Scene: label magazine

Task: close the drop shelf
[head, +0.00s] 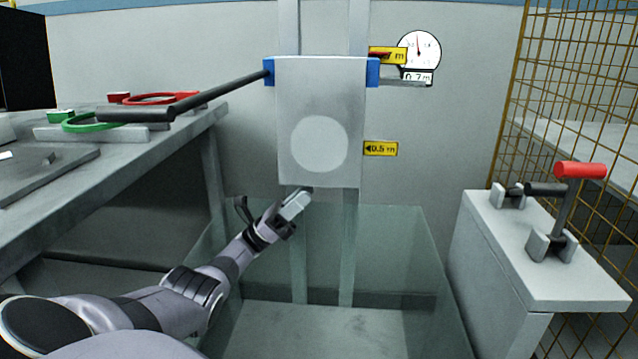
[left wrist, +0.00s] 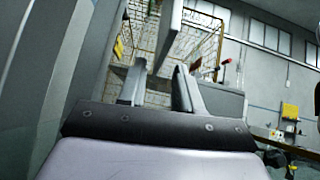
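A pale grey panel (head: 318,90) with a lighter round disc hangs upright on two vertical rails in the head view, with blue blocks at its upper corners. I cannot tell for certain that it is the drop shelf. My left gripper (head: 297,202) is just below the panel's lower edge, overlapping it slightly in the picture; contact cannot be told. In the left wrist view the two fingers (left wrist: 158,88) stand apart with nothing visibly held, and a pale flat edge (left wrist: 168,38) shows beyond them. My right gripper is in neither view.
A black-gripped bar (head: 225,90) reaches left from the panel's side. A workbench (head: 205,125) with red and green tools stands left. A clear-walled enclosure (head: 405,245) surrounds the rails below. A grey pedestal (head: 520,275) with a red-handled lever (head: 580,170) stands right, by a wire fence.

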